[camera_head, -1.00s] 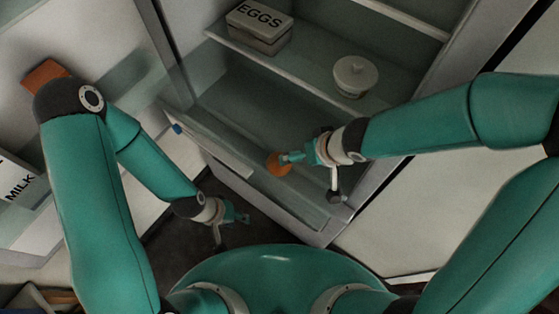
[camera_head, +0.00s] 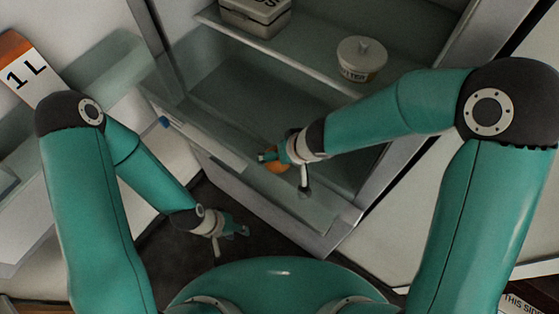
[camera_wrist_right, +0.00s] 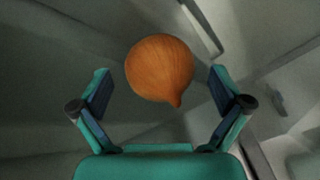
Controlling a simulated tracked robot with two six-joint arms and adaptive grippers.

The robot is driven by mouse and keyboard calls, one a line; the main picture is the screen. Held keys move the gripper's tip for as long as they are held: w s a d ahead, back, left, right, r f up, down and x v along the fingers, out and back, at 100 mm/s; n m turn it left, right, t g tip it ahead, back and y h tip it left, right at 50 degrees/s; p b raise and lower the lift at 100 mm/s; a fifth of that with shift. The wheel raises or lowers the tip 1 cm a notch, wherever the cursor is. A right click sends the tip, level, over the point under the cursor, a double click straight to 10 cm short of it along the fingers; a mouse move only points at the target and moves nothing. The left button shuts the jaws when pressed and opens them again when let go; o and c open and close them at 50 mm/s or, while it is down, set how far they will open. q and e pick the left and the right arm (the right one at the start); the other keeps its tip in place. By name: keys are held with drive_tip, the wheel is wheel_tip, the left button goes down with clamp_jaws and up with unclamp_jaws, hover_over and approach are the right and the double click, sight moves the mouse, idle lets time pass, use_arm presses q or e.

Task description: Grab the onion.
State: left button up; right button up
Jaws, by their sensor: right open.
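The onion (camera_wrist_right: 160,68) is orange-brown and round with a pointed tip. In the right wrist view it sits between and slightly beyond the two open fingers of my right gripper (camera_wrist_right: 160,92), with a gap on each side. In the head view the onion (camera_head: 275,166) lies low in the fridge's bottom drawer, partly hidden behind my right gripper (camera_head: 268,156). My left gripper (camera_head: 240,230) hangs empty over the dark floor, outside the fridge. Its fingers look apart.
The open fridge has a glass shelf (camera_head: 300,72) above, with an egg box (camera_head: 255,16) and a lidded butter tub (camera_head: 361,60). The drawer's front wall (camera_head: 205,143) is close to my right gripper. A carton (camera_head: 25,70) stands in the door at left.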

drive_tip(key=shift+x, duration=0.8)
drive_tip(key=shift+r, duration=0.1)
drive_tip(key=c, duration=1.3)
drive_tip(key=shift+r, duration=0.1)
